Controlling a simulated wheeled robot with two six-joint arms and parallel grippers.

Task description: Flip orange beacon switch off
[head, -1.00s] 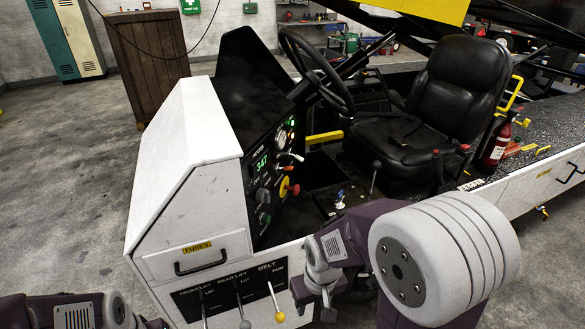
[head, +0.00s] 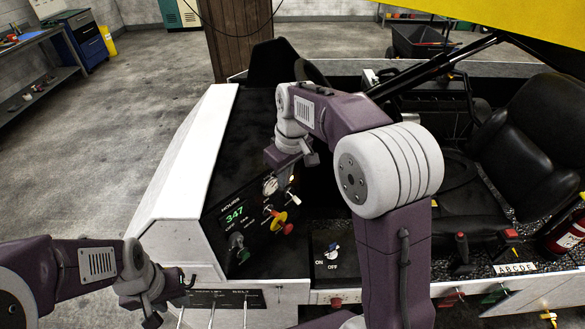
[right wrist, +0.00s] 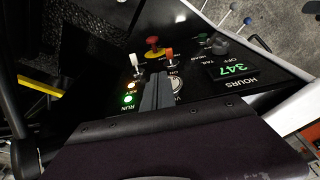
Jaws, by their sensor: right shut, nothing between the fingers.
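The orange-tipped beacon switch (right wrist: 170,54) stands on the dark control panel in the right wrist view, beside the label ON. It shows small and orange in the head view (head: 268,211). My right gripper (right wrist: 158,76) is shut and empty, its fingertips just short of the switch; I cannot tell whether they touch. In the head view the right gripper's body hangs over the panel's upper part and its fingertips are hard to see. My left gripper (head: 152,312) is low at the left by the console's front; its jaws are too unclear to read.
A white-tipped switch (right wrist: 134,63) and a red knob on yellow (right wrist: 153,44) are close to the orange switch. The panel also has a green 347 display (right wrist: 231,68) and a lit green lamp (right wrist: 128,99). A black seat (head: 540,140) stands at the right.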

